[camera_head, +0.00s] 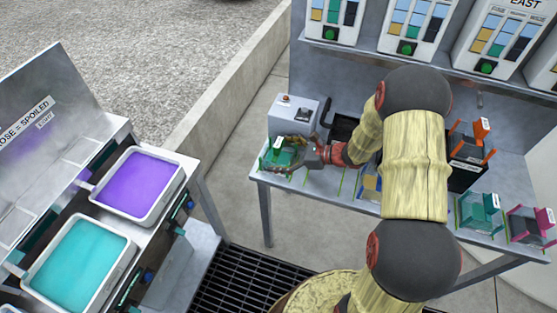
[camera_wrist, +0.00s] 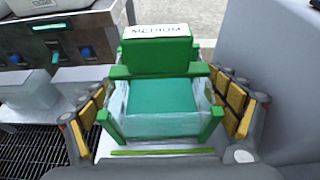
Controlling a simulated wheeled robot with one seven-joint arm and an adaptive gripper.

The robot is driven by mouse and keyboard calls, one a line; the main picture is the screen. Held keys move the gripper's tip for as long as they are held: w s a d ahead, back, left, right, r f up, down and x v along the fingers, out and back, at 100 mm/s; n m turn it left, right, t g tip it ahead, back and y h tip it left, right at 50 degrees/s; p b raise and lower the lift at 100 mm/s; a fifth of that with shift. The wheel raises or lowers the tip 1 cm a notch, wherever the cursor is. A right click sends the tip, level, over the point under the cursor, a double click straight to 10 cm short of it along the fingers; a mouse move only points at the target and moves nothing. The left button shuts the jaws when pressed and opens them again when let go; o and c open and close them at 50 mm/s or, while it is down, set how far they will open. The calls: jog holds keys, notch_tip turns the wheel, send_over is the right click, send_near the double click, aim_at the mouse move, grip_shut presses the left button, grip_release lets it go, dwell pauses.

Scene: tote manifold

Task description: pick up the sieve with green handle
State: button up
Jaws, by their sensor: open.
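The sieve with green handle (camera_wrist: 160,92) fills the middle of the wrist view. It has a green frame, a teal mesh-like front panel and a green block on top labelled MEDIUM. In the head view the sieve (camera_head: 284,157) stands at the left end of the grey bench. My gripper (camera_wrist: 160,122) is open, with one yellow-padded finger on each side of the sieve. A gap shows on the left; on the right the finger is close, and I cannot tell whether it touches. In the head view my gripper (camera_head: 293,152) reaches the sieve from the right.
A grey box (camera_head: 291,110) stands behind the sieve. A teal and a magenta sieve-like item (camera_head: 531,224) stand at the bench's right end. Purple (camera_head: 140,183) and cyan (camera_head: 80,262) trays sit on a separate left stand. A floor grate (camera_head: 247,285) lies between.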

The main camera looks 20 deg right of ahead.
jog(key=c, duration=0.3)
jog(key=c, duration=0.7)
jog(key=shift+r, duration=0.1)
jog(key=shift+c, duration=0.3)
